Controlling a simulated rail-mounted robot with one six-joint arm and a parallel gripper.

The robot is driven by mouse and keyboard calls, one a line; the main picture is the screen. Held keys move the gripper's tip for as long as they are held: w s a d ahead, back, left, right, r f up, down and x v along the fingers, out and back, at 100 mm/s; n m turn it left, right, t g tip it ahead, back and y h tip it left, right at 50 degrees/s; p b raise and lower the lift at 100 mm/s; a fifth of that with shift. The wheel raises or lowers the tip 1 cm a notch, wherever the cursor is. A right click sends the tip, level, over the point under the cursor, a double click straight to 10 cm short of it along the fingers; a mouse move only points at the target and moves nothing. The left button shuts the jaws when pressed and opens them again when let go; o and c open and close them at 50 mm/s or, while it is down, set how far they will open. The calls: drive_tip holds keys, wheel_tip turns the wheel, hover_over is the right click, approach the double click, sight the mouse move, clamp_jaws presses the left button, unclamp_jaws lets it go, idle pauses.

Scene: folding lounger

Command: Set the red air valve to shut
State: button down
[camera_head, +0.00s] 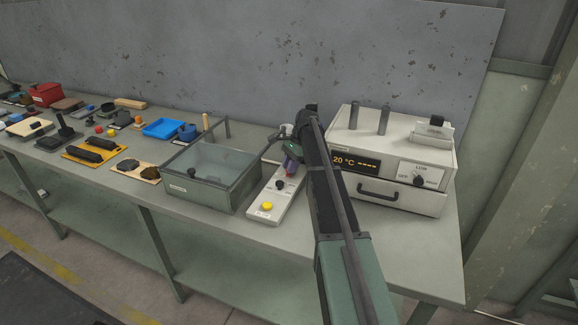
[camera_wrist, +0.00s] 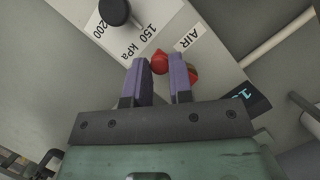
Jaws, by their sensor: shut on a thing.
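The red air valve (camera_wrist: 159,57) sits beside the "AIR" label (camera_wrist: 188,39) on a pale sloped panel. Its red handle lies between my gripper's two purple fingers in the wrist view, and a second red part with a brass-coloured bit shows just right of the right finger. My gripper (camera_wrist: 160,72) is shut on the valve handle. In the head view my gripper (camera_head: 292,155) reaches down over the far part of the panel (camera_head: 262,214), and only a small bit of red shows below the fingers. The handle's exact angle is partly hidden by the fingers.
A black knob (camera_wrist: 114,11) with a kPa scale is close by on the panel. A yellow button (camera_head: 266,206) is at its near end. A glass-lidded box (camera_head: 205,195) stands left, and a white heater-like unit (camera_head: 385,165) with a display stands right.

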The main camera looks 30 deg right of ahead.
drive_tip(key=n, duration=0.2)
drive_tip(key=d+n+g, duration=0.1)
drive_tip(key=n, duration=0.1)
drive_tip(key=shift+s+d+g+h, duration=0.15)
drive_tip(key=shift+g+h, duration=0.15)
drive_tip(key=shift+d+n+g+h, duration=0.15)
drive_tip(key=shift+d+n+g, duration=0.1)
drive_tip(key=shift+n, duration=0.55)
drive_tip(key=shift+d+n+g+h, duration=0.2)
drive_tip(key=shift+n, duration=0.6)
drive_tip(key=shift+d+n+g+h, duration=0.15)
drive_tip(key=shift+d+n+g, duration=0.1)
drive_tip(key=shift+n, duration=0.55)
drive_tip(key=c, duration=1)
unclamp_jaws()
drive_tip(key=p+v, duration=1)
drive_tip(key=v, duration=0.1)
drive_tip(key=shift+a, duration=0.1)
drive_tip(key=shift+f, duration=0.15)
drive_tip(key=shift+c, duration=0.2)
